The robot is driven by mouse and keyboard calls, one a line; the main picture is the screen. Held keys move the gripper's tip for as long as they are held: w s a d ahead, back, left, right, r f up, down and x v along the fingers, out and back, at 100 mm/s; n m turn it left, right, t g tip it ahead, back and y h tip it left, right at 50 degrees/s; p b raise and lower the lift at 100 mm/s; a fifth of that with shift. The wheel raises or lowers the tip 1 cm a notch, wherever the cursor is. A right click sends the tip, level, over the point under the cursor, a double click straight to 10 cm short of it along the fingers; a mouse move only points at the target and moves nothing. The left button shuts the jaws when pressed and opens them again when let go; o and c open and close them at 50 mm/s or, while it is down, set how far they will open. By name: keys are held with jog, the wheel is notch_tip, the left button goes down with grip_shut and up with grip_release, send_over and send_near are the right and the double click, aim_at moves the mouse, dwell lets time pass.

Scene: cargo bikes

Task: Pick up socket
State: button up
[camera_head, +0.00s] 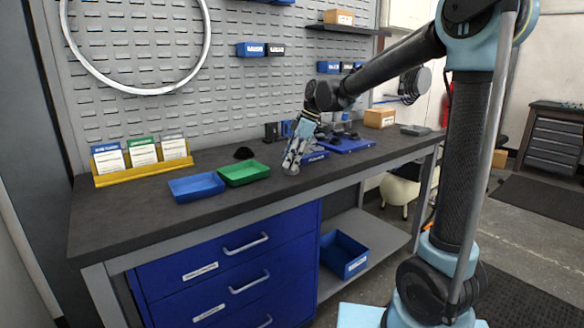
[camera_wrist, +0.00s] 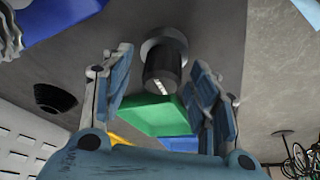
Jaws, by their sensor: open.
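In the wrist view, the socket (camera_wrist: 162,72) is a dark cylinder with a pale marking and a wider grey metal ring at its far end. It stands on the dark bench top between the two fingers of my gripper (camera_wrist: 160,58). The fingers are open, one on each side, with a visible gap to the socket. In the head view, my gripper (camera_head: 291,167) points down close to the bench top (camera_head: 140,213), right of the green bin. I cannot make out the socket there; the gripper seems to hide it.
A green bin (camera_head: 243,173) and a blue bin (camera_head: 196,187) lie left of my gripper. A black round object (camera_head: 244,153) is behind them. A yellow holder with cards (camera_head: 143,174) stands at left. A blue tray (camera_head: 347,146) and cardboard box (camera_head: 380,118) are to the right.

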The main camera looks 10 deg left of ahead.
jog(key=c, duration=1.2)
jog(key=shift+r, duration=0.1)
